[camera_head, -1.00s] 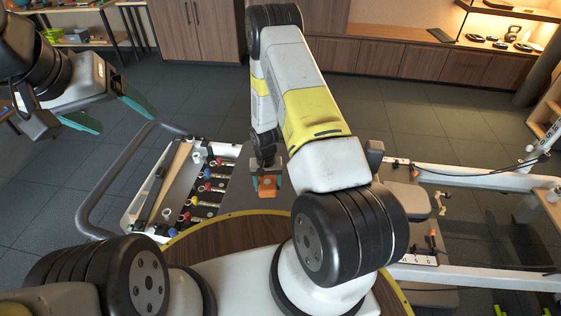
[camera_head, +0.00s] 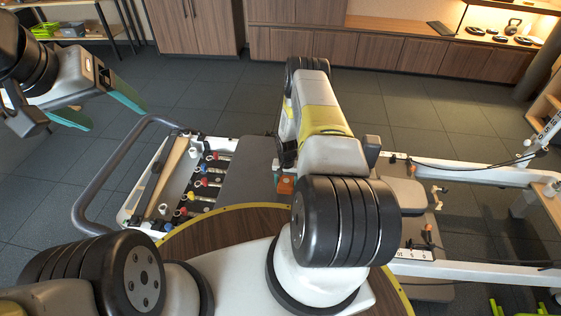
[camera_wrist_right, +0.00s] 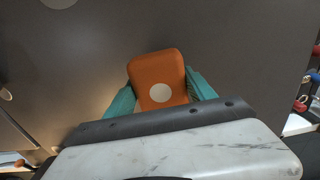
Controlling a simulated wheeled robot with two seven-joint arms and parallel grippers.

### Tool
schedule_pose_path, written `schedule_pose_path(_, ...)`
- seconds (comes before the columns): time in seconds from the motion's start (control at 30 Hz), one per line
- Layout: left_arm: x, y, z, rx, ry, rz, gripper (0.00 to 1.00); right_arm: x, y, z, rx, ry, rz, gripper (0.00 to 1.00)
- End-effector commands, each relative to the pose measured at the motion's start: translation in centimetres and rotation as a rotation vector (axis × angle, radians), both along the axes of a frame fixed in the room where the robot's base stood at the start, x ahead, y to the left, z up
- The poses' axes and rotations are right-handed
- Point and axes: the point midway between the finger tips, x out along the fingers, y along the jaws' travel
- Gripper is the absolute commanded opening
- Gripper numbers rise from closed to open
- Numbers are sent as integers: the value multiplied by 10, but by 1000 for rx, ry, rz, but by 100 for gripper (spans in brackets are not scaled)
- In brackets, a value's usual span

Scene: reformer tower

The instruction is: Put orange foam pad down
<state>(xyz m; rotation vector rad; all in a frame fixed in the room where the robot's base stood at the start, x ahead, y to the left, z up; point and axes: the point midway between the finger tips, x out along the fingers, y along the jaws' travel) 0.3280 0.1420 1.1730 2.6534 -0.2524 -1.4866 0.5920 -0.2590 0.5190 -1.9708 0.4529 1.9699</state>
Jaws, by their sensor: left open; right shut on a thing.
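The orange foam pad (camera_head: 286,185) is held in my right gripper (camera_head: 281,183), above the grey carriage (camera_head: 247,178) of the reformer. In the right wrist view the orange foam pad (camera_wrist_right: 157,78) has a white round spot and sits between the teal fingers of my right gripper (camera_wrist_right: 161,95). A dark grey surface (camera_wrist_right: 230,50) spreads out behind it. I cannot tell how far the pad is from that surface. My left gripper (camera_head: 98,112) is open and empty over the floor at the upper left. My right arm hides part of the carriage.
Springs with coloured ends (camera_head: 207,183) lie left of the carriage, beside a curved grey rail (camera_head: 92,180). A round wooden top (camera_head: 215,235) with a yellow edge is in front. White reformer rails (camera_head: 470,172) run to the right.

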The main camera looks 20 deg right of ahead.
Motion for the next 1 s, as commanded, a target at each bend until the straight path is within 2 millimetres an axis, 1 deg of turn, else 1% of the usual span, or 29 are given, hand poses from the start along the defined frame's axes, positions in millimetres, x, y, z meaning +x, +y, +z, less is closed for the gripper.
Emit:
schedule_pose_path(0.03, 0, 0, 0, 0, 0, 0, 81, 1, -8, -1, 1, 0, -2, 19)
schedule_pose_path(0.27, 0, 0, 0, 0, 0, 0, 81, 3, -29, -3, 1, 0, -2, 19)
schedule_pose_path(0.4, 0, 0, 0, 0, 0, 0, 81, 1, -28, -26, 1, 3, 2, 19)
schedule_pose_path(0.5, 0, 0, 0, 0, 0, 0, 81, 2, -28, -36, 1, 2, 3, 19)
schedule_pose_path(0.9, 0, 0, 0, 0, 0, 0, 81, 3, -28, -41, 0, 1, 2, 19)
schedule_pose_path(0.93, 0, 0, 0, 0, 0, 0, 81, 2, -28, -41, 0, 1, 2, 65)
schedule_pose_path(1.0, 0, 0, 0, 0, 0, 0, 81, 2, -28, -41, 0, 1, 2, 79)
